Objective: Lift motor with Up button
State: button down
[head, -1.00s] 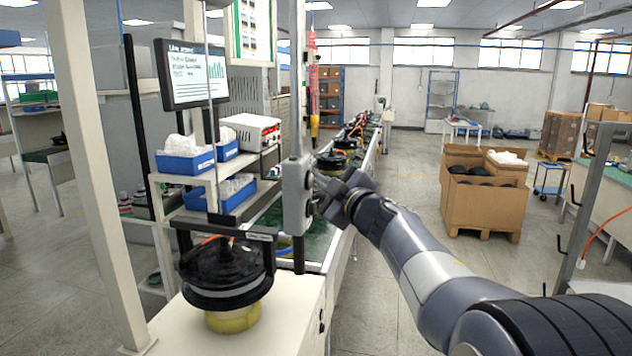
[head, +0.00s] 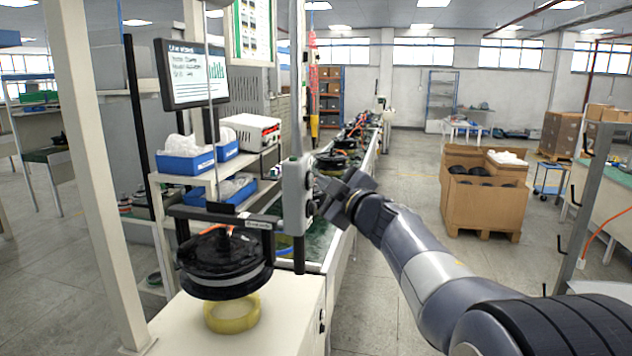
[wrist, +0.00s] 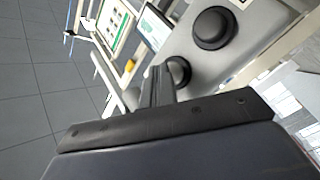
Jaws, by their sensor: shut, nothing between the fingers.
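The black hub motor (head: 225,264) hangs from a dark lifting frame (head: 225,217) at the left in the head view. The grey button box (head: 296,200) hangs to the right of the motor. My gripper (head: 322,187) is shut at the box's right side. In the wrist view, the box shows two round black buttons. The shut fingers (wrist: 160,85) are at the lower button (wrist: 179,72), and the other button (wrist: 212,28) is clear. Whether the fingertips touch the button is hard to tell.
A monitor (head: 191,73) and a shelf with blue bins (head: 186,163) stand behind the motor. A conveyor line (head: 345,185) runs back beside the box. A cardboard crate (head: 484,205) stands on the floor at right. A white post (head: 95,180) stands at left.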

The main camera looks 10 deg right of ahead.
jog(key=shift+s+d+p, duration=0.3)
jog(key=shift+s+d, duration=0.1)
jog(key=shift+d, duration=0.35)
jog(key=d, duration=0.1)
jog(key=s+d+p, duration=0.1)
jog(key=d, duration=0.1)
jog(key=s+d, duration=0.1)
jog(key=shift+d+p, duration=0.35)
dwell(0.5)
jog(key=d, duration=0.1)
jog(key=s+d, duration=0.1)
jog(key=d+b, duration=0.1)
jog(key=shift+s+d, duration=0.25)
jog(key=shift+s, duration=0.05)
dwell(0.6)
